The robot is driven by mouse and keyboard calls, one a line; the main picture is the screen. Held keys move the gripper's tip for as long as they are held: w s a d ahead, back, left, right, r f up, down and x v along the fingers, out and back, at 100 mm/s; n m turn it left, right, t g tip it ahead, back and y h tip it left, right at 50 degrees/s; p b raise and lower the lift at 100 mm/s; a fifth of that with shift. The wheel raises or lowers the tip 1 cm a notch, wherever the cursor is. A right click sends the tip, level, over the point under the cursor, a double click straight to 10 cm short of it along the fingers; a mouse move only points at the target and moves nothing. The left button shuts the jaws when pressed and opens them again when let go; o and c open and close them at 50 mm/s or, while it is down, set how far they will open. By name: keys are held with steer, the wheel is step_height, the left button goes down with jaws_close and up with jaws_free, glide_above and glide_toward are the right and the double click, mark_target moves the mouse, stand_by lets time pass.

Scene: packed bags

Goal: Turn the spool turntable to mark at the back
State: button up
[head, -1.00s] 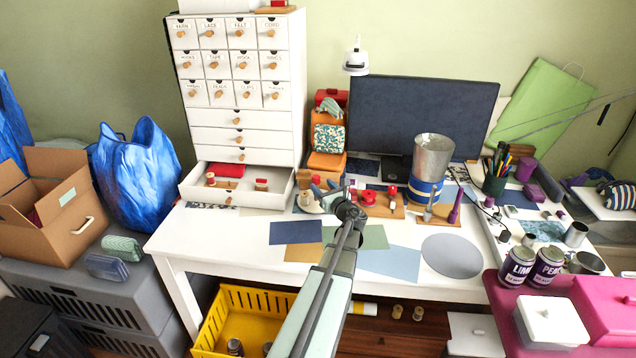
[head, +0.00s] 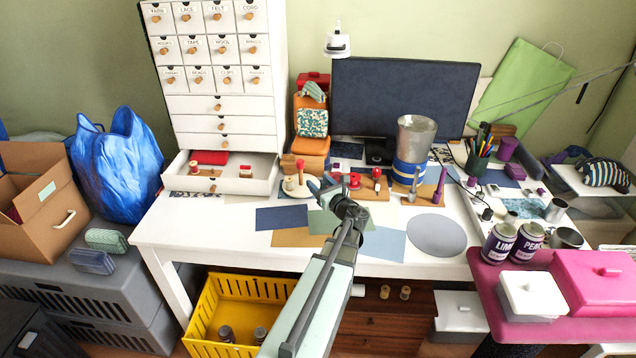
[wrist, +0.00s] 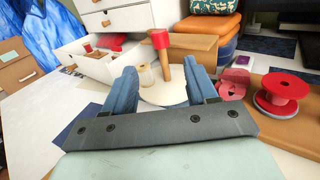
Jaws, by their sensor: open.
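My gripper (head: 318,186) is at the turntable's right front side in the head view. In the wrist view my gripper (wrist: 162,78) is open, with the peg and part of the disc showing between its blue fingers. The fingers hide parts of the disc's rim. I cannot make out a mark.
A wooden board with a red spool (wrist: 283,86) lies to the right. The open drawer (head: 220,186) of the white cabinet juts out behind left. A metal can (head: 414,138) stands farther right. Flat coloured sheets (head: 283,217) lie in front.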

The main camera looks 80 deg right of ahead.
mark_target(302, 165)
steer(key=x, duration=1.3)
steer(key=shift+w+d+r, duration=0.1)
steer(key=shift+w+d, duration=0.15)
steer(key=shift+d, duration=0.05)
jaws_close()
stand_by(0.3)
